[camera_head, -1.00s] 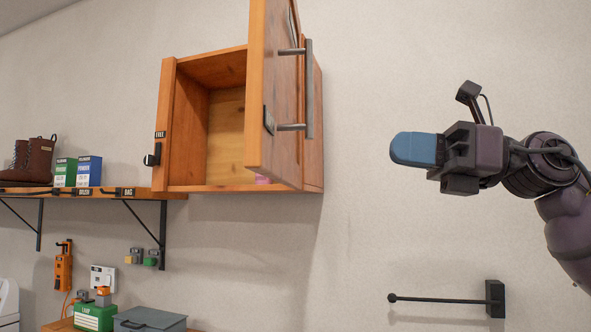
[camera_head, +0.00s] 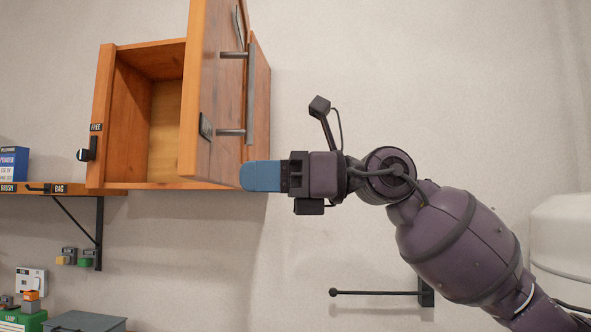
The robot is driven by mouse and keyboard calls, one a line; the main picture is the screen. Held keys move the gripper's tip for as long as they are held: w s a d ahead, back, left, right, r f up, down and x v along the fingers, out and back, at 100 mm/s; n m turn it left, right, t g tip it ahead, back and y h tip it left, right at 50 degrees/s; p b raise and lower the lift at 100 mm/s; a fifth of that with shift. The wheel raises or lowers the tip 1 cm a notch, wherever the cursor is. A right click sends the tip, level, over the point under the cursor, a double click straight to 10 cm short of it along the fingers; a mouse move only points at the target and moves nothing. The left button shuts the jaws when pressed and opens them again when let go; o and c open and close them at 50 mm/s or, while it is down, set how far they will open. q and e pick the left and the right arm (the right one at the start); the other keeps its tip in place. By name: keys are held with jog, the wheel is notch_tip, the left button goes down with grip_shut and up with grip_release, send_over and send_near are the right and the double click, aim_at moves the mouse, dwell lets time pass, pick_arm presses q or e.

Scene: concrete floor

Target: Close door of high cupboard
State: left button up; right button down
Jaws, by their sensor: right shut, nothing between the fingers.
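The wooden high cupboard (camera_head: 108,120) hangs on the wall at the upper left. Its door (camera_head: 211,90) stands open, swung out towards me, with a long grey bar handle (camera_head: 250,95) on its outer face. The left part of the cupboard's inside shows and looks empty; the door hides the rest. My right gripper (camera_head: 246,176) is shut, its blue fingers pointing left. In the picture its tips overlap the lower edge of the door, below the handle; I cannot tell if they touch. My left gripper is not in view.
A wooden shelf (camera_head: 70,188) with a blue box (camera_head: 14,163) sits left of the cupboard on a black bracket. A black wall rod (camera_head: 375,293) is below my right arm. A grey box (camera_head: 85,322) and a green box (camera_head: 22,320) are at the lower left. The wall right of the cupboard is bare.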

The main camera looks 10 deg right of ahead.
aim_at(214, 176)
jog(key=shift+w+a, duration=0.2)
jog(key=shift+a, duration=1.3)
